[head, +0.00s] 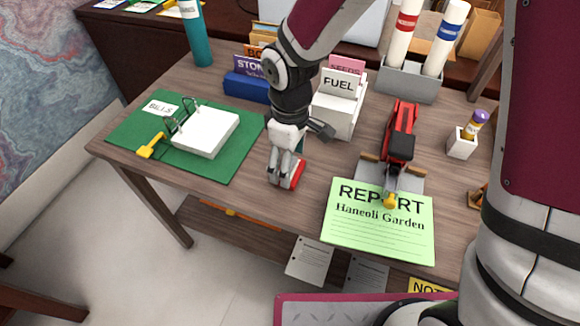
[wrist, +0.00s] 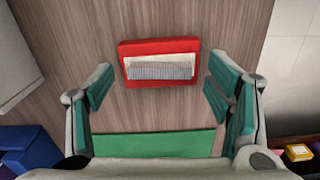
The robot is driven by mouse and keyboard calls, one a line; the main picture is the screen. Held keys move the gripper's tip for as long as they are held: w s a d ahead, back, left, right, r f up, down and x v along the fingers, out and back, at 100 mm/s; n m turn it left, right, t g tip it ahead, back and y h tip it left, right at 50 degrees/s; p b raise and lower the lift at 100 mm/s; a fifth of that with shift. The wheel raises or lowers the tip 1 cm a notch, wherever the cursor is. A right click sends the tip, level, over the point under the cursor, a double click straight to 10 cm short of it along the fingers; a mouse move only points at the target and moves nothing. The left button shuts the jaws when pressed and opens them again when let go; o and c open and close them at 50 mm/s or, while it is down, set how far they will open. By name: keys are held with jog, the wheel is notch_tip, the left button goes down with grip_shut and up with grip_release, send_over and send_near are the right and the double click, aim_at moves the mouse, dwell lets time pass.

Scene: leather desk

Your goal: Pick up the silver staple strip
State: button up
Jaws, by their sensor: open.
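The silver staple strip (wrist: 160,71) is a row of fine grey teeth in the wrist view. It lies across a pale inset in a small red box (wrist: 160,85) on the wooden desk. In the head view the red box (head: 297,175) shows partly behind my gripper, and I cannot make out the strip there. My gripper (wrist: 158,88) is open and empty above the desk, with one teal-padded finger to each side of the box in the picture. In the head view my gripper (head: 286,178) points down at the box.
A green mat (head: 222,166) with a white ring binder (head: 207,132) lies to the left. A white FUEL file holder (head: 337,113) stands close behind. A green report sheet (head: 377,235) and a red stapler (head: 400,133) are to the right. The desk's front edge is near.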

jog(key=shift+f, duration=0.1)
jog(key=shift+c, duration=0.3)
jog(key=c, duration=1)
